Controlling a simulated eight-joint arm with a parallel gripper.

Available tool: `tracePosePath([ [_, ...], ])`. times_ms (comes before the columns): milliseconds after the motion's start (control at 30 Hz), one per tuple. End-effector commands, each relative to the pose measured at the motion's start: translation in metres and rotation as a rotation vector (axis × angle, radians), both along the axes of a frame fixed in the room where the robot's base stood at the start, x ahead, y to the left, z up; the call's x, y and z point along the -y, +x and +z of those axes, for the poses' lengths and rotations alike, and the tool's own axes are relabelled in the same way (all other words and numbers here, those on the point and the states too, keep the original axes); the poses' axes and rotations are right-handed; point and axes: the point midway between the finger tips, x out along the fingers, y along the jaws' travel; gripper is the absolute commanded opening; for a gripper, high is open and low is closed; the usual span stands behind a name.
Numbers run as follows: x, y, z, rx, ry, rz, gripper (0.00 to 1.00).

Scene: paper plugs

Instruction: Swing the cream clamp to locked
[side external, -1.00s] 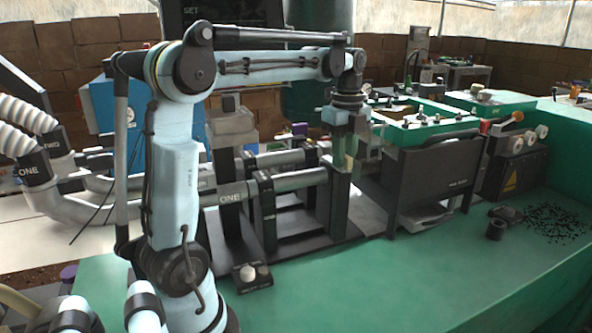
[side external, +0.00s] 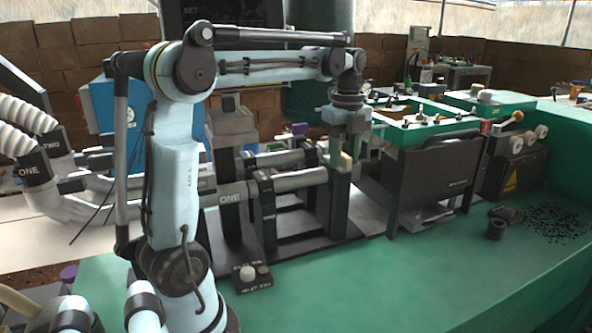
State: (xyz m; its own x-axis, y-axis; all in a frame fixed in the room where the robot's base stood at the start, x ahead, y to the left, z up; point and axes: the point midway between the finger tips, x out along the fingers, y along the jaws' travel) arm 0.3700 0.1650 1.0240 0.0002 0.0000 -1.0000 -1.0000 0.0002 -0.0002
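My gripper (side external: 342,158) points down at the right end of the horizontal pipes, over a dark upright post (side external: 340,205). A small cream piece (side external: 346,161), possibly the cream clamp, shows at the fingertips. It is small and partly hidden, so I cannot tell its swing position or whether the fingers grip it or only touch it. The finger gap is not clear from this side.
A black bin (side external: 432,185) stands close on the right. A small control block (side external: 252,284) sits in front. The green bench (side external: 400,285) is clear at the front.

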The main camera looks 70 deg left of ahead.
Motion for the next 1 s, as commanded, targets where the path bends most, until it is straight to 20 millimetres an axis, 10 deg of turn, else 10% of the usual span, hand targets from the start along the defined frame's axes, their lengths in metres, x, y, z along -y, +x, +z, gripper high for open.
tracePosePath([
  [1000,0.000,0.000,0.060,0.000,0.000,0.000,0.38],
])
